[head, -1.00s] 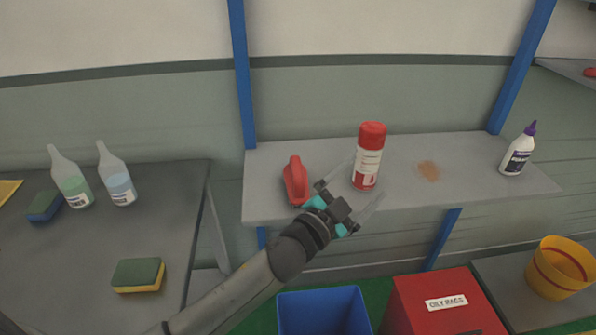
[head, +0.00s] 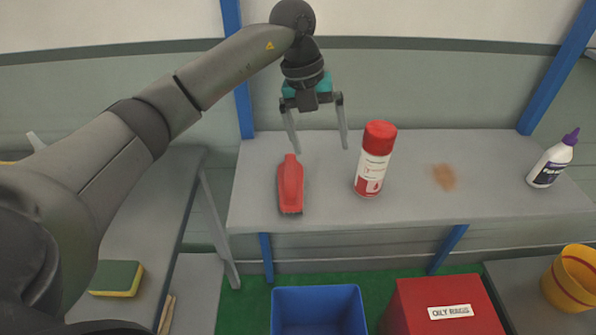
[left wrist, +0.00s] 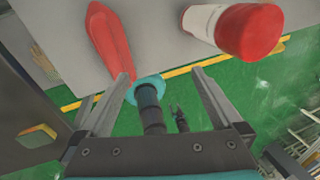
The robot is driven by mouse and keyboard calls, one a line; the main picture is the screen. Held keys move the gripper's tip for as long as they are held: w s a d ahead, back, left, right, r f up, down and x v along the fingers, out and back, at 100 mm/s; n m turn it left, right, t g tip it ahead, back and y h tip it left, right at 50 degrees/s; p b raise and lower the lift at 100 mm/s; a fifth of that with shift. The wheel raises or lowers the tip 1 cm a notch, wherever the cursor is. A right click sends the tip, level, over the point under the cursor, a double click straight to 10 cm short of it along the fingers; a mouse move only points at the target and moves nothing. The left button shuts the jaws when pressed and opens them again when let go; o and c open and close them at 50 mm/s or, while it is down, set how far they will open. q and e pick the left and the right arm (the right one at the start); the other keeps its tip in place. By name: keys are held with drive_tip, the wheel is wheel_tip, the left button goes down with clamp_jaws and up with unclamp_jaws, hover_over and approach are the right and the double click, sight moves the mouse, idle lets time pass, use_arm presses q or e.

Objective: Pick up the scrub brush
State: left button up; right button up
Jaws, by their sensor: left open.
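The scrub brush (head: 290,187) is red with dark bristles along its near end. It lies on the grey wall shelf with its narrow end toward the back. In the left wrist view the brush (left wrist: 108,40) is at the upper left, by the left finger. My left gripper (head: 320,150) is open and empty, pointing down above the shelf. Its left finger is close above the brush's far end; I cannot tell whether they touch. In the left wrist view the gap between the fingers (left wrist: 160,73) lies to the right of the brush.
A red-capped spray can (head: 374,160) stands right of the brush. A brown stain (head: 444,177) and a white glue bottle (head: 553,160) are farther right on the shelf (head: 330,205). Below are a blue bin (head: 318,310) and a red oily-rags box (head: 440,305). A sponge (head: 117,278) lies on the left table.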

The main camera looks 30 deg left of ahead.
sight(291, 161)
use_arm(q)
drive_tip(key=a+r+n+y, duration=0.1)
drive_tip(key=a+r+y, duration=0.15)
drive_tip(key=a, duration=0.35)
drive_tip(key=shift+n+g, duration=0.3)
drive_tip(key=shift+g, duration=0.1)
wheel_tip(291, 161, down, 9)
drive_tip(key=shift+a+f, duration=0.1)
drive_tip(key=shift+a, duration=0.05)
drive_tip(key=shift+s+f, duration=0.15)
drive_tip(key=shift+f, duration=2.9)
drive_tip(key=c, duration=1.4)
